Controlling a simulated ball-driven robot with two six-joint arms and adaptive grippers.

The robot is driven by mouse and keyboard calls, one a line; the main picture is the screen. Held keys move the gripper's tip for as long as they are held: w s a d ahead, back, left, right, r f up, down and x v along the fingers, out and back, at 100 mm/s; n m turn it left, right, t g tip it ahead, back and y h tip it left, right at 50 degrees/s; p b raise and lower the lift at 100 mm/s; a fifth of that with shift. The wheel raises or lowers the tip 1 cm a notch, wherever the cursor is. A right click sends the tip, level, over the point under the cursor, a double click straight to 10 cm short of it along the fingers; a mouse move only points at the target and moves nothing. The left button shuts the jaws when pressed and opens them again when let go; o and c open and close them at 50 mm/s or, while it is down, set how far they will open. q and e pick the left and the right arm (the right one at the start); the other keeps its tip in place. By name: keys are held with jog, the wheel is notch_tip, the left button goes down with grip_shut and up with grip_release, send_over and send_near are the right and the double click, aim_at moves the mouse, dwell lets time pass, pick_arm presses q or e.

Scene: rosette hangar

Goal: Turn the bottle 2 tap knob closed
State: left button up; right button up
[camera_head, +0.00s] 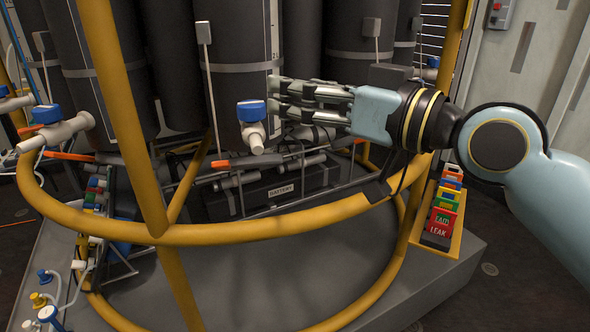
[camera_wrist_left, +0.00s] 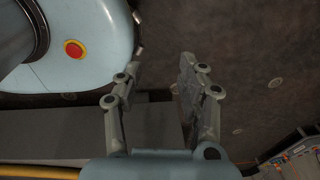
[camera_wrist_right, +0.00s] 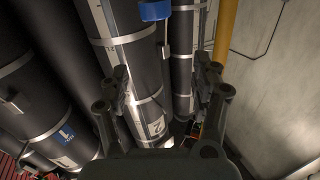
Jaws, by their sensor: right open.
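A tap with a blue knob (camera_head: 252,111) and a pale spout (camera_head: 254,137) stands in front of the dark middle bottle (camera_head: 236,62) in the head view. The blue knob also shows at the top of the right wrist view (camera_wrist_right: 155,10), before a dark bottle marked 2 (camera_wrist_right: 157,128). My right gripper (camera_head: 274,96) is open, its fingertips just right of the knob and slightly above it; contact cannot be told. My left gripper (camera_wrist_left: 160,73) is open and empty in the left wrist view, away from the taps, and is outside the head view.
A yellow tubular rail (camera_head: 270,229) curves in front of the bottles. Another blue-knobbed tap (camera_head: 46,114) is at the left. A yellow rack (camera_head: 452,220) of coloured tags stands at the right. A dark box labelled battery (camera_head: 283,196) sits below the middle tap.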

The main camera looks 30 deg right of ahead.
jog(key=n+b, duration=0.1)
jog(key=b, duration=0.2)
send_near(260, 112)
jog(key=b+x, duration=0.1)
jog(key=x, duration=1.1)
jog(key=shift+d, duration=0.1)
pick_arm(q)
notch_tip(260, 112, down, 6)
jog(key=s, duration=0.1)
jog(key=shift+s, duration=0.2)
pick_arm(e)
jog(key=c, duration=1.2)
jog(key=shift+r+m+h+p, duration=0.1)
jog(key=shift+m+h+p, duration=0.45)
jog(key=shift+p, duration=0.35)
pick_arm(q)
jog(key=shift+w+a+r, duration=0.1)
jog(key=shift+w+r, duration=0.1)
jog(key=shift+r, duration=0.6)
